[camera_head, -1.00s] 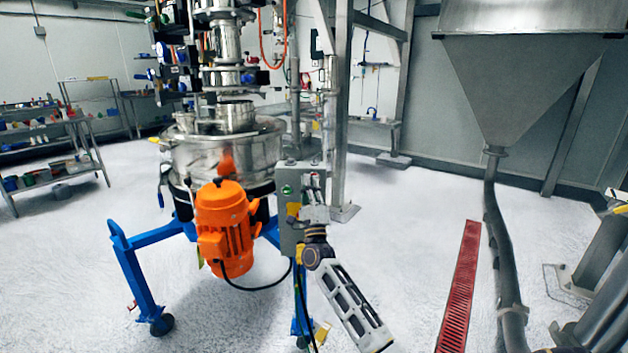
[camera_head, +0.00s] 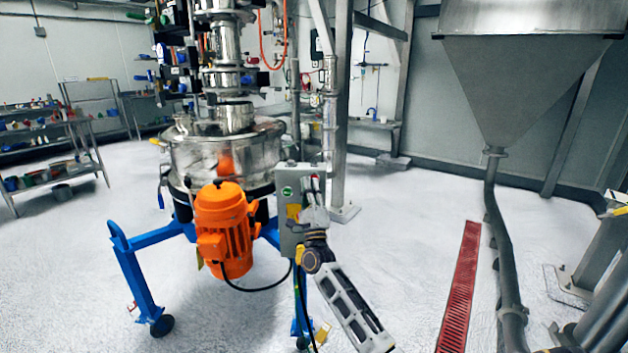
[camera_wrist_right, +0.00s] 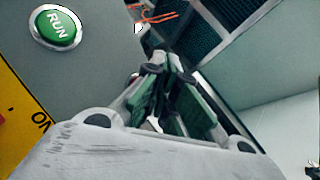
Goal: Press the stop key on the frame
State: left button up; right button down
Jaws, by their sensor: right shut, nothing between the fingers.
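A grey control box (camera_head: 290,235) stands upright on the blue frame beside the orange motor. Its green key (camera_head: 287,191) is at the upper left of its face; in the right wrist view this key (camera_wrist_right: 57,28) reads RUN. My right gripper (camera_head: 314,182) is shut and empty, with its fingertips close to the upper right of the box face. It also shows in the right wrist view (camera_wrist_right: 163,72), to the right of the RUN key. I cannot make out the stop key clearly; the fingers cover that part of the box. Contact cannot be told. My left gripper is out of view.
The orange motor (camera_head: 226,222) and its black cable are just left of the box. A steel sifter (camera_head: 225,155) stands behind. A steel post (camera_head: 341,130) rises behind the gripper. The floor to the right is clear up to a red drain grate (camera_head: 461,285).

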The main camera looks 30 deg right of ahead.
jog(key=shift+s+a, duration=0.2)
jog(key=shift+s, duration=0.05)
dwell(0.3)
jog(key=shift+s+a+p, duration=0.5)
jog(key=shift+s+a, duration=0.25)
jog(key=shift+s, duration=0.25)
jog(key=shift+s+a+p, duration=0.5)
jog(key=shift+s+a, duration=0.2)
jog(key=shift+s, duration=0.3)
jog(key=shift+y, duration=0.3)
